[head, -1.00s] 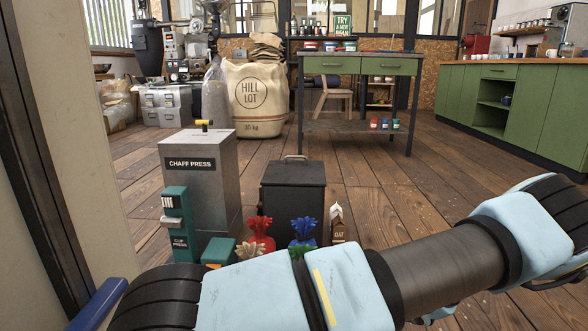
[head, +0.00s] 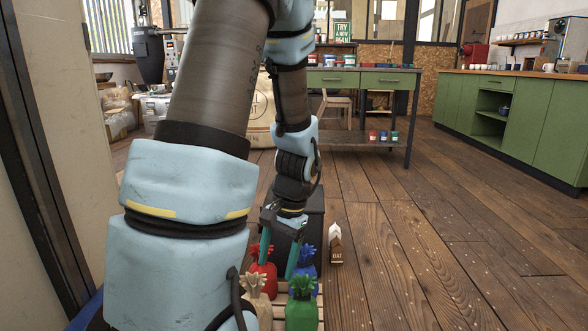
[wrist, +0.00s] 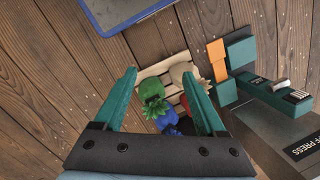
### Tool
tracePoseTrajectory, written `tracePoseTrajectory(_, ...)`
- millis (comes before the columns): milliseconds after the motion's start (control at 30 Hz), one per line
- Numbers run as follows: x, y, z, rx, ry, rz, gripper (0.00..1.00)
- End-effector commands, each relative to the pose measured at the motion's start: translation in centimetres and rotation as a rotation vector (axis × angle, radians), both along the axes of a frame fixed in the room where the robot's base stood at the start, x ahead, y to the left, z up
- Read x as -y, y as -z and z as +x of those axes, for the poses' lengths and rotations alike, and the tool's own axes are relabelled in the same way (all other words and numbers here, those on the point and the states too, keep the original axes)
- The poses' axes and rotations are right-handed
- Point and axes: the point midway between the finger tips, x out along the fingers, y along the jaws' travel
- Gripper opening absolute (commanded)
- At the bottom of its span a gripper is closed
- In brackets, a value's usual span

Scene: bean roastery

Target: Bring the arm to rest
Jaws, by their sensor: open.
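My arm rises through the left and middle of the head view and bends down again. My gripper (head: 279,246) hangs at its end with its two teal fingers apart and nothing between them that I can see held. It is above a group of tied bags: red (head: 263,275), blue (head: 303,268), green (head: 301,304) and tan (head: 255,297). In the wrist view the open fingers (wrist: 166,88) frame the green bag (wrist: 151,96), with the blue bag (wrist: 167,124) behind it. The bags stand on a slatted wooden pallet (wrist: 150,69).
A black bin (head: 315,222) stands just behind the bags, with an oat carton (head: 336,244) to its right. The teal clip press (wrist: 275,92) and the chaff press (wrist: 300,150) show in the wrist view. The floor on the right is clear.

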Motion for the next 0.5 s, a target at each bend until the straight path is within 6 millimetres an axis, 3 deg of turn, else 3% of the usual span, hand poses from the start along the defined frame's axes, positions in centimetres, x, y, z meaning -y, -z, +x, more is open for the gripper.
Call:
tracePoseTrajectory(33, -0.6, -2.4, -0.3, 0.038, -0.075, -0.044, 0.73)
tracePoseTrajectory(100, -1.1, -4.1, -0.7, 0.082, -0.159, -0.091, 0.73)
tracePoseTrajectory(433, -3.3, -10.6, -2.2, 0.262, -0.462, -0.232, 0.73)
tracePoseTrajectory(500, -3.0, -12.1, -2.1, 0.25, -0.446, -0.228, 0.73)
